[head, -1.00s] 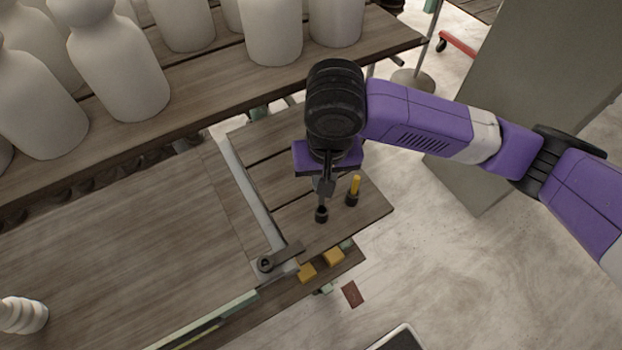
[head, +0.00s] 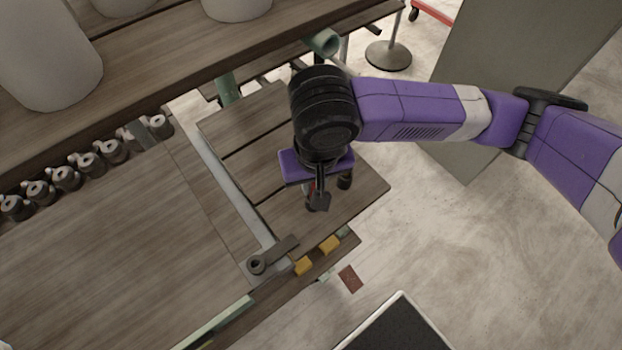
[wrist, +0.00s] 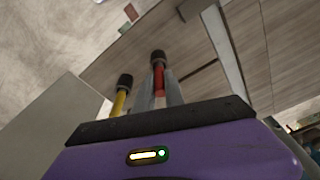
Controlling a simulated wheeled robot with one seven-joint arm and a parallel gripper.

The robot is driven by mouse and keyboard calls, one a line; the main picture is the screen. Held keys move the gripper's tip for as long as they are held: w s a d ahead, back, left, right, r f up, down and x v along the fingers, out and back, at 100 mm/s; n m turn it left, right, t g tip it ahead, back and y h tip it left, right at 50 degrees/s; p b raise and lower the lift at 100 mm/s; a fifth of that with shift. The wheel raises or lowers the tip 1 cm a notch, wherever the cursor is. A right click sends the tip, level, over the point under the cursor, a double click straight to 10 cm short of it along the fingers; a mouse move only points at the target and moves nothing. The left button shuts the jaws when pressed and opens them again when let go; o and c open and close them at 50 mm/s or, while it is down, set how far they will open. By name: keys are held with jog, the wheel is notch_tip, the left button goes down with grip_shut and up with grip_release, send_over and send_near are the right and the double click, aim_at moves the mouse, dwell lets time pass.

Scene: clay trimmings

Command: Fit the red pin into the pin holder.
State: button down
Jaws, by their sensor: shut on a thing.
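The red pin (wrist: 159,80) stands between my gripper's fingers in the wrist view. Its far end meets the black pin holder (wrist: 157,56); I cannot tell how deep it sits. In the head view my gripper (head: 319,200) points down over the table board and is shut on the pin. Only a sliver of red shows there, and the fingers mostly cover the holder (head: 310,206).
A yellow pin (wrist: 119,101) stands in another black holder (wrist: 125,81) close beside. That holder (head: 345,182) is right of my gripper in the head view. A dark clamp (head: 272,255) and yellow blocks (head: 329,244) lie near the board's front edge.

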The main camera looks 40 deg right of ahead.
jog(key=shift+f, duration=0.15)
jog(key=c, duration=1.4)
grip_release()
notch_tip(320, 180, up, 12)
jog(key=s+p, duration=0.1)
jog(key=shift+s+a, duration=0.3)
jog(key=shift+a, duration=0.05)
